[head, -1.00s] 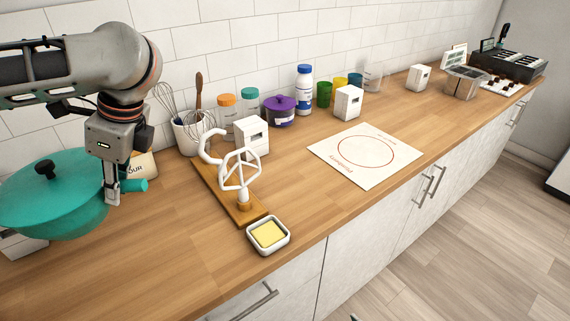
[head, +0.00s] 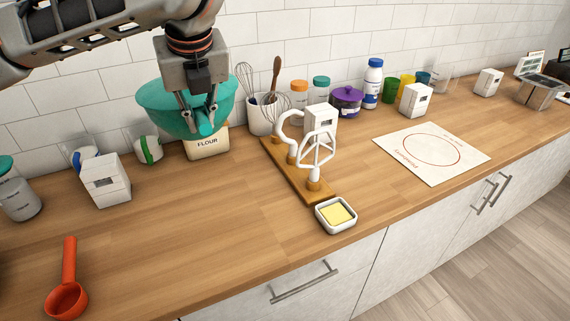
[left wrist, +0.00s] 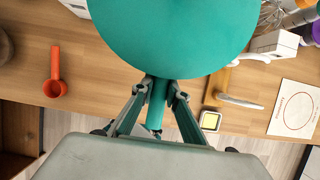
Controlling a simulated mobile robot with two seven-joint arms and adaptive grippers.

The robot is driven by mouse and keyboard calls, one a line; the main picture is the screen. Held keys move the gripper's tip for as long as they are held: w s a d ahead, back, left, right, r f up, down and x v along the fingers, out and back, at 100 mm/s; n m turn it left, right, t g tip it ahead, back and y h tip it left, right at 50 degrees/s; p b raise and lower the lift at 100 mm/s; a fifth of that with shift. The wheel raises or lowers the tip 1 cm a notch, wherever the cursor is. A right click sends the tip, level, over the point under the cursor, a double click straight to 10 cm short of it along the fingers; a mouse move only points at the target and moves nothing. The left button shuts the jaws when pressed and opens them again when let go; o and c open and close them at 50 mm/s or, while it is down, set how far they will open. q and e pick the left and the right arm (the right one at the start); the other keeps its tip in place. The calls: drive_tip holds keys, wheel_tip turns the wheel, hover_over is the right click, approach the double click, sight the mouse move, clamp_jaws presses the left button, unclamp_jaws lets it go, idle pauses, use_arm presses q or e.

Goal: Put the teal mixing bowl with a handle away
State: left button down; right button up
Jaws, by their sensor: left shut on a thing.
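The teal mixing bowl (head: 156,98) is held up in front of the back wall, in front of and above the flour container. My left gripper (head: 203,121) is shut on the bowl's handle (head: 206,130), which points toward the camera. In the left wrist view the round teal bowl (left wrist: 175,35) fills the top middle. Its handle (left wrist: 157,100) lies between the two fingers of my left gripper (left wrist: 159,92). The gripper and arm hide part of the bowl in the head view. My right gripper is not in view.
A flour container (head: 207,146), whisk crock (head: 262,117), white box (head: 105,182) and jars line the wall. A wooden stand with white beaters (head: 318,150), a butter dish (head: 336,215) and a red scoop (head: 67,295) are nearer. The front-left counter is mostly clear.

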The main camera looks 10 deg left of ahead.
use_arm(q)
wheel_tip(320, 180, down, 20)
drive_tip(key=b, duration=0.5)
drive_tip(key=shift+w, duration=0.1)
drive_tip(key=shift+r, duration=0.1)
drive_tip(key=c, duration=2)
unclamp_jaws()
drive_tip(key=shift+p+v, duration=1.9)
drive_tip(key=shift+v, duration=4.1)
